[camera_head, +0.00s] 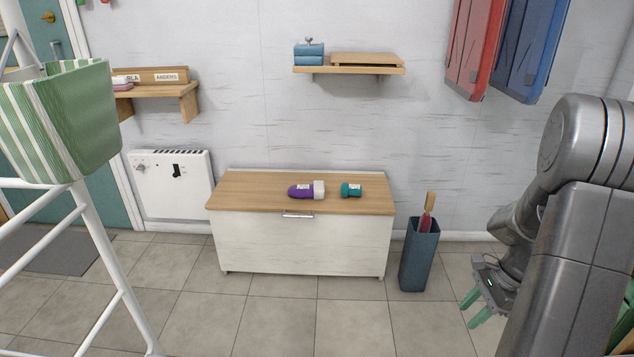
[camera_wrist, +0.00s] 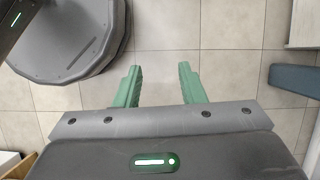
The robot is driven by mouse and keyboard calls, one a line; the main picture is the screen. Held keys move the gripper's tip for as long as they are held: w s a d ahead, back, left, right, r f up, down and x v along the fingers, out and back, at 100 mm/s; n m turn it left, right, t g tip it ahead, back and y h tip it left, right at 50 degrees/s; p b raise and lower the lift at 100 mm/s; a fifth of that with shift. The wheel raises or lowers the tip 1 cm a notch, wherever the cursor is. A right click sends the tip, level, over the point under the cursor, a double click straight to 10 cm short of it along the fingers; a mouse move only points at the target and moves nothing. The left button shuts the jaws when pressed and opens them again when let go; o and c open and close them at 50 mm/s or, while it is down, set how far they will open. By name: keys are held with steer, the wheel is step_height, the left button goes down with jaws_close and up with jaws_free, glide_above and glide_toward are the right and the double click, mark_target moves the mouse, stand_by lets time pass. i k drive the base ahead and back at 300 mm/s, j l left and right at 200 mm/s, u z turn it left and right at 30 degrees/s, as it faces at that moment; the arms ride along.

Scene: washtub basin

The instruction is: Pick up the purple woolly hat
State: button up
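The purple woolly hat (camera_head: 304,191) lies on its side on the wooden top of a low white chest (camera_head: 250,194). It has a pale cuff at its right end and a small white label. A teal hat-like item (camera_head: 351,190) lies just to its right, with a small gap between them. My gripper (camera_head: 475,309) hangs low over the floor at the right, well away from the chest. In the wrist view, its green fingers (camera_wrist: 160,70) are apart with only floor tiles between them. The purple hat is not in the wrist view.
A blue bin (camera_head: 418,256) holding a wooden-handled item stands between the chest and my arm. A white rack with a green striped basket (camera_head: 62,115) fills the left. A wall shelf (camera_head: 350,70) hangs above the chest. Floor before the chest is clear.

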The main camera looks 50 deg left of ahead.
mark_target(315, 192)
steer(key=i+j, duration=0.1)
steer(key=j, duration=0.3)
steer(key=i+j, duration=0.15)
steer(key=j, duration=0.25)
steer(key=i+j, duration=0.1)
steer(key=j, duration=0.25)
steer(key=i+j, duration=0.15)
steer(key=j, duration=0.25)
steer(key=i+j, duration=0.1)
steer(key=j, duration=0.3)
steer(key=i+j, duration=0.15)
steer(key=j, duration=1.65)
steer(key=k, duration=0.05)
